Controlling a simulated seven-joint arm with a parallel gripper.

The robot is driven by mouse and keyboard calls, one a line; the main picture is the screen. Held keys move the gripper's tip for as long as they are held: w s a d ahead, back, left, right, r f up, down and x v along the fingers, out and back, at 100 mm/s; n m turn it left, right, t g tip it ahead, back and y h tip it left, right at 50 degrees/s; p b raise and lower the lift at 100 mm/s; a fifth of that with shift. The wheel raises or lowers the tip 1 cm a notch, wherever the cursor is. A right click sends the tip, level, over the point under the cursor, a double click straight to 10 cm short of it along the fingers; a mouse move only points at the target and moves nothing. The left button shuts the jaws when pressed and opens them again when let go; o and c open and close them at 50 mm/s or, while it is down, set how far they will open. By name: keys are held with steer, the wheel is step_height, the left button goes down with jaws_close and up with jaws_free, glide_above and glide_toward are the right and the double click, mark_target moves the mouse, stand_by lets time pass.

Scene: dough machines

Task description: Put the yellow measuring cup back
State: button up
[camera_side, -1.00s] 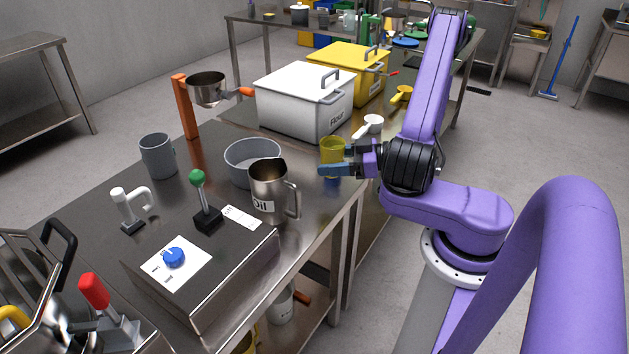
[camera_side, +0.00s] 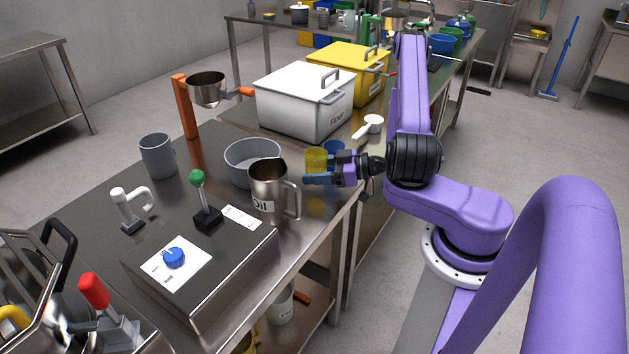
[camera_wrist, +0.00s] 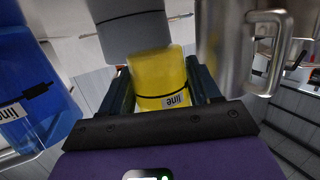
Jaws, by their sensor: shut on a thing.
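The yellow measuring cup (camera_side: 316,160) is a small translucent cup. In the wrist view the cup (camera_wrist: 160,80) sits between both fingers, with a black line and a "line" label on its side. My gripper (camera_side: 318,177) is shut on it, over the near right part of the table, just right of the metal oil jug (camera_side: 268,190). I cannot tell whether the cup's base touches the table. A blue measuring cup (camera_side: 334,149) stands just behind it, partly hidden; it also shows large at the left of the wrist view (camera_wrist: 32,100).
The grey bowl (camera_side: 252,160) is left of the held cup. The white flour bin (camera_side: 303,103) and a white scoop (camera_side: 370,127) are behind. A control box (camera_side: 200,260) with a green-knobbed lever is in front. The table's right edge runs under my gripper.

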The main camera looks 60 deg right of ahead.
steer(key=shift+w+f, duration=0.25)
steer(key=shift+f, duration=0.1)
steer(key=shift+d+f, duration=0.1)
steer(key=shift+f, duration=1.4)
steer(key=shift+f, duration=0.2)
steer(key=o, duration=1.2)
steer(key=shift+r, duration=0.1)
steer(key=shift+r, duration=0.15)
steer(key=v, duration=1.2)
